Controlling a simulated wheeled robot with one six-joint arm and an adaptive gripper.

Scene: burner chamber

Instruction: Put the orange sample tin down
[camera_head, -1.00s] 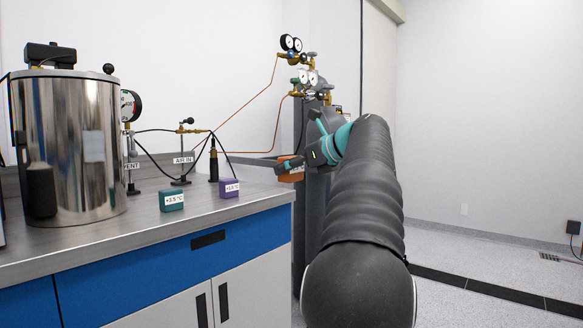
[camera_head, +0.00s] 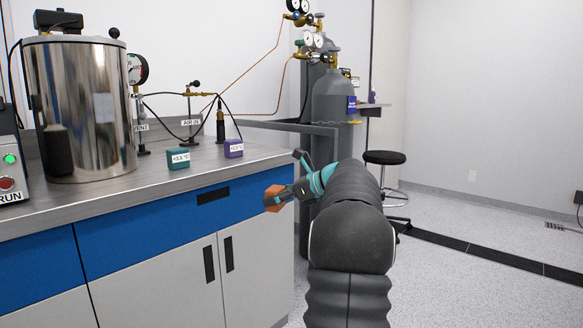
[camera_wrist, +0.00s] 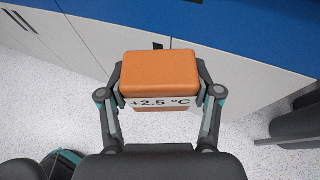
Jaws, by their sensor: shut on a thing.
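The orange sample tin (camera_head: 274,198) is a small block with rounded edges. In the wrist view the tin (camera_wrist: 158,75) carries a white label reading "+2.5 °C". My gripper (camera_wrist: 160,95) is shut on it, one finger on each side. In the head view my gripper (camera_head: 282,197) holds it in the air in front of the blue drawer, below the level of the bench top (camera_head: 130,195) and near the bench's right end.
A teal tin (camera_head: 178,159) and a purple tin (camera_head: 233,149) stand on the bench. A steel vessel (camera_head: 90,110) and a control box (camera_head: 8,160) are at left. Grey gas cylinders (camera_head: 334,105) and a black stool (camera_head: 385,158) are behind my arm. The bench's front strip is clear.

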